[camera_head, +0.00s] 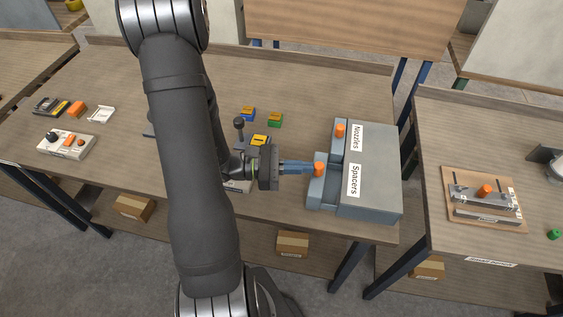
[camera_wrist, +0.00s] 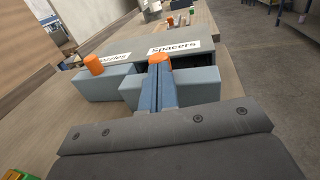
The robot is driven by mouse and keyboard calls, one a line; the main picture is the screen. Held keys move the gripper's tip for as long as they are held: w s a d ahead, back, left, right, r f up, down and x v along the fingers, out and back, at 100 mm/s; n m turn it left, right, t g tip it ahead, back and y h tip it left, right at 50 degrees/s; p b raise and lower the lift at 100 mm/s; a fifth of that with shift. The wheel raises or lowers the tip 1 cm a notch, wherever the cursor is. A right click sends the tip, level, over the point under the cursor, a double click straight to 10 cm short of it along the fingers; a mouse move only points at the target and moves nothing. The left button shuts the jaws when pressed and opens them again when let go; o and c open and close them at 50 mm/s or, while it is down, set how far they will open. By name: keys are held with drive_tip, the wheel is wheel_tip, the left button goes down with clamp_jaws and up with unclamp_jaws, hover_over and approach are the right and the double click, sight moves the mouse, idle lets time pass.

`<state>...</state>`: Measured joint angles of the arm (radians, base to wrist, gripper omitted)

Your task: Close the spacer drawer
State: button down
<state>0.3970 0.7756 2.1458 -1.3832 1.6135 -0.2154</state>
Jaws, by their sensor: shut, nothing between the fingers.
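The grey-blue drawer box (camera_head: 371,178) stands near the right end of the table, labelled Nozzles and Spacers on top. The spacer drawer (camera_head: 316,193) is pulled partly out to the left and has an orange knob (camera_head: 319,169). The wrist view shows the Spacers label (camera_wrist: 174,47) and the drawer (camera_wrist: 128,91), with a dark gap behind its front. My gripper (camera_head: 311,168) is shut, its blue fingers pointing right at the orange knob. In the wrist view the fingertips (camera_wrist: 160,68) meet the knob (camera_wrist: 160,60) and partly hide it; I cannot tell whether they touch.
The nozzle drawer (camera_head: 338,148), with its own orange knob (camera_head: 340,130), sits beside the spacer drawer and also sticks out. A second table (camera_head: 450,150) with a fixture stands to the right.

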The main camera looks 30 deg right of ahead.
sight(316, 170)
drive_tip(key=shift+s+a+x, duration=0.1)
drive_tip(key=shift+s+x, duration=0.05)
drive_tip(key=shift+x, duration=0.6)
drive_tip(key=shift+s+a+x, duration=0.1)
drive_tip(key=shift+s+x, duration=0.05)
drive_tip(key=shift+x, duration=0.55)
drive_tip(key=shift+s+a+x, duration=0.1)
drive_tip(key=shift+s+x, duration=0.05)
drive_tip(key=shift+x, duration=0.6)
drive_tip(key=v, duration=1.4)
drive_tip(key=shift+w+a, duration=0.1)
drive_tip(key=shift+w, duration=0.1)
drive_tip(key=x, duration=1.4)
drive_tip(key=shift+s, duration=0.1)
